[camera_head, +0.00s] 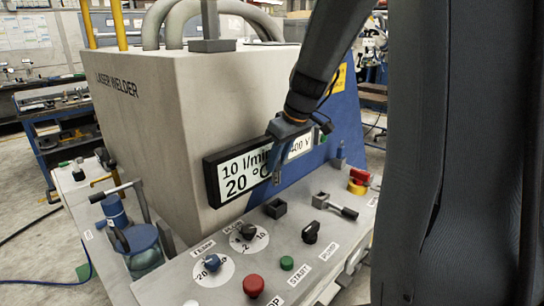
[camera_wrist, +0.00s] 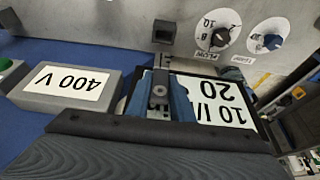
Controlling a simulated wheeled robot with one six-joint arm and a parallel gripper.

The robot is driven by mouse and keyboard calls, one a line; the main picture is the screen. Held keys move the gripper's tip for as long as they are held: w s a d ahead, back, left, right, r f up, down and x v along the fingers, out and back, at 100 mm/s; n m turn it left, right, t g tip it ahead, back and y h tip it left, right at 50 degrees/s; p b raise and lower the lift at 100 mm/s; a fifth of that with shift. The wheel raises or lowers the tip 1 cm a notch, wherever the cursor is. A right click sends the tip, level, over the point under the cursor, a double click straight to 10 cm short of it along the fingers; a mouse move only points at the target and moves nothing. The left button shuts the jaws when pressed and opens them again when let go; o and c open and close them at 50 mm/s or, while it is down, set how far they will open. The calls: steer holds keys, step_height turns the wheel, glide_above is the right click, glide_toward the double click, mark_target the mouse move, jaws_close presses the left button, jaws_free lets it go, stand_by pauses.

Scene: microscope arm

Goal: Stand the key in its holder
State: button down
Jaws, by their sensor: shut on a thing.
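My gripper (camera_head: 277,162) hangs in front of the welder's display, above the control panel, with its blue fingers pointing down. It is shut on the key, a small grey piece (camera_wrist: 158,93) seen between the blue fingers in the wrist view. Much of the key is hidden by the fingers. A small dark square holder (camera_head: 275,208) with an open top stands on the panel below my gripper. It also shows in the wrist view (camera_wrist: 163,32), beyond the fingertips. The key is apart from the holder.
The display (camera_head: 236,176) is close behind my gripper. On the panel are a blue knob (camera_head: 212,263), a dark knob (camera_head: 248,231), a black switch (camera_head: 311,232), a red button (camera_head: 253,286), a green button (camera_head: 287,263) and a lever (camera_head: 342,210) to the right.

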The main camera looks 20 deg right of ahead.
mark_target(278, 177)
steer(key=shift+s+d, duration=0.15)
steer(key=shift+f+b, duration=2.4)
steer(key=shift+f, duration=0.5)
steer(key=shift+f+b, duration=2.05)
steer(key=shift+f, duration=0.3)
steer(key=c, duration=1.5)
jaws_free()
steer(key=shift+r, duration=0.1)
steer(key=shift+v, duration=3.9)
